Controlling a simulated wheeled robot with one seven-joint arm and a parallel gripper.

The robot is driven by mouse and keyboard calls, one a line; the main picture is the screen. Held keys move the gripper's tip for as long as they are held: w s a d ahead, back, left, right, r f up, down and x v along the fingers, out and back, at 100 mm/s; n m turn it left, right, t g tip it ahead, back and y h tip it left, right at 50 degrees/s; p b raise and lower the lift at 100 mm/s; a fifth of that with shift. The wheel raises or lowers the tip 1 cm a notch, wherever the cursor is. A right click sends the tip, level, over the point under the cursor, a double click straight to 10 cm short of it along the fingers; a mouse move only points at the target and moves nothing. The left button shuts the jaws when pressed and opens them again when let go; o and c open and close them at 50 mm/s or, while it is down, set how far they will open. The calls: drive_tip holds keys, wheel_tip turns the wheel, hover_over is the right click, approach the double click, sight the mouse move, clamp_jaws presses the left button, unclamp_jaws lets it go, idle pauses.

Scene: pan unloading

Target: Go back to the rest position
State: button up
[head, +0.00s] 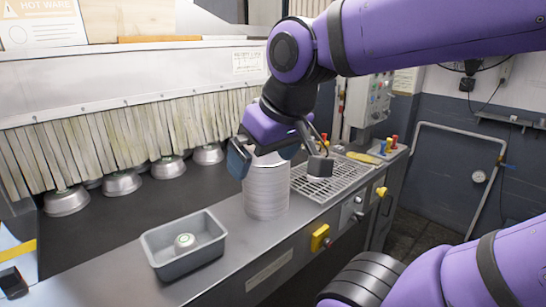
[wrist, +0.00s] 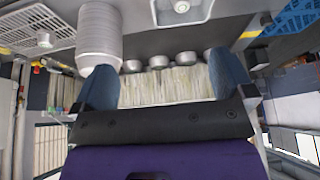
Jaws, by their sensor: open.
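My gripper (head: 262,158) is open, with its dark blue fingers spread, near the top of a tall stack of round metal pans (head: 266,192) on the steel counter. It hides the top of the stack in the head view. In the wrist view my gripper (wrist: 166,66) has nothing between its fingers. The stack (wrist: 98,35) shows there upside down at the left, partly behind the left finger and outside the jaws. Whether that finger touches it, I cannot tell.
A grey rectangular tin (head: 160,262) with a small round piece (head: 185,241) inside stands left of the stack. A wire grate (head: 322,184) lies to its right. Several round pans (head: 66,202) sit under the strip curtain (head: 120,138). Yellow knobs (head: 320,238) line the counter front.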

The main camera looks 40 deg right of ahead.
drive_tip(key=shift+s+d+r, duration=0.1)
drive_tip(key=shift+s, duration=0.85)
idle(0.6)
